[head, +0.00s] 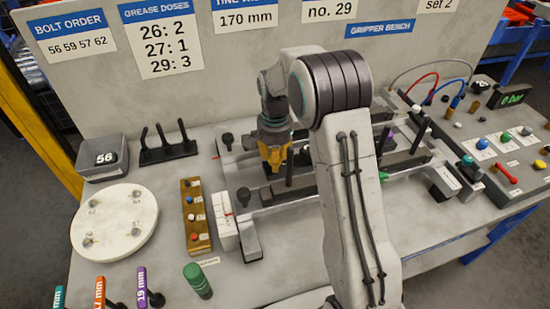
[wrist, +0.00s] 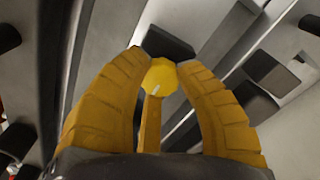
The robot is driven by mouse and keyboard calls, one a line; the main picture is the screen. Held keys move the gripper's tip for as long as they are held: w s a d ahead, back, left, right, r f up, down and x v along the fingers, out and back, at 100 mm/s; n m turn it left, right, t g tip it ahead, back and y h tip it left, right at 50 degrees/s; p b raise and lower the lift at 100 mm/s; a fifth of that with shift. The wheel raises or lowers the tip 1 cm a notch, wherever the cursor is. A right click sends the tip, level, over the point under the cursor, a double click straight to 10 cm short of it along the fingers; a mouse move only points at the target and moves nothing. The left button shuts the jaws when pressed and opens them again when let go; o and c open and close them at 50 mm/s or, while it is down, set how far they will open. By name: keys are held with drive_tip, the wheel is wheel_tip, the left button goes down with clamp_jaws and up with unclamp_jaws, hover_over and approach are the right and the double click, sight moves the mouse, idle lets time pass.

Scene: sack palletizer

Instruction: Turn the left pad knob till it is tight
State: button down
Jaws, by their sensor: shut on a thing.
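My gripper (head: 273,165) points down over the left part of the rail fixture (head: 262,201) on the bench in the head view. In the wrist view its yellow fingers (wrist: 164,66) close around a yellow faceted knob (wrist: 160,78) with a short pale mark on its top. The gripper is shut on this knob. The knob is hidden behind the fingers in the head view. A dark block (wrist: 168,42) lies just beyond the fingertips. How tight the knob is cannot be seen.
A dark upright post (head: 289,167) stands right of the gripper. A black three-peg rack (head: 168,152), a brass button strip (head: 196,215) and a white round plate (head: 115,222) are to the left. A control panel (head: 505,150) is at right. A sign board (head: 250,60) stands behind.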

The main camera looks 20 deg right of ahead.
drive_tip(key=shift+s+f, duration=0.1)
drive_tip(key=shift+f, duration=0.05)
drive_tip(key=c, duration=0.8)
unclamp_jaws()
wheel_tip(320, 180, up, 12)
drive_tip(key=shift+r, duration=0.1)
idle(0.4)
